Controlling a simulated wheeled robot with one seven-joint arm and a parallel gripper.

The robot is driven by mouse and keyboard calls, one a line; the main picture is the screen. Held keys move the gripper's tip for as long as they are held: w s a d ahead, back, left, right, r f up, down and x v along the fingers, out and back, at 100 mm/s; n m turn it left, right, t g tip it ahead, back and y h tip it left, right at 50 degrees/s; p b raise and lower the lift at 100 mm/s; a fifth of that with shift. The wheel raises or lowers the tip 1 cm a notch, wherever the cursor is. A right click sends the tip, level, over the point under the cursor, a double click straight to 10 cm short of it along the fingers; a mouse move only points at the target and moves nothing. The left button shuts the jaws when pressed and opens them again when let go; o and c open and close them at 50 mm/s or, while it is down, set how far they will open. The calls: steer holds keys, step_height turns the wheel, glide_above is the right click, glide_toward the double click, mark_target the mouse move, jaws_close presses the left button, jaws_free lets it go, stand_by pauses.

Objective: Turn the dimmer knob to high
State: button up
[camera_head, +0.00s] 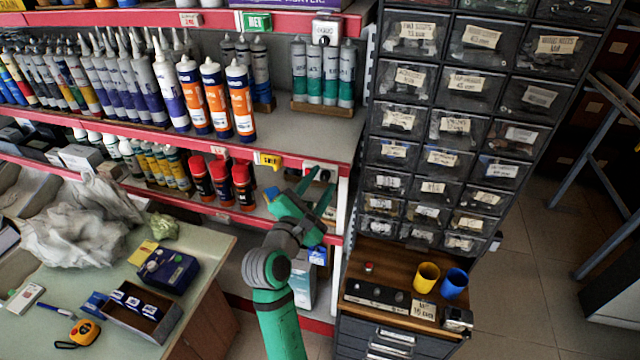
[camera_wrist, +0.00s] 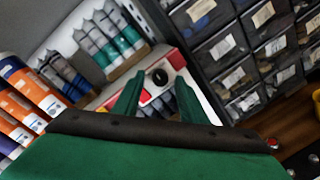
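The dimmer is a white plate (camera_wrist: 152,92) with a round black knob (camera_wrist: 159,76), on the front edge of the middle shelf. A pale mark shows on the knob, but its setting is too small to read. In the head view the dimmer (camera_head: 324,173) is partly hidden by my gripper (camera_head: 321,181), at the shelf's right end. In the wrist view my green gripper (camera_wrist: 158,80) is open, with one finger on each side of the knob. Gaps show between the fingers and the knob; I cannot tell how far off it is in depth.
Teal cartridges (camera_head: 322,86) stand above the middle shelf edge, and red-capped cans (camera_head: 241,187) stand left of my gripper. The drawer cabinet (camera_head: 444,130) rises close on the right.

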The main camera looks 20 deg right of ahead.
jaws_close()
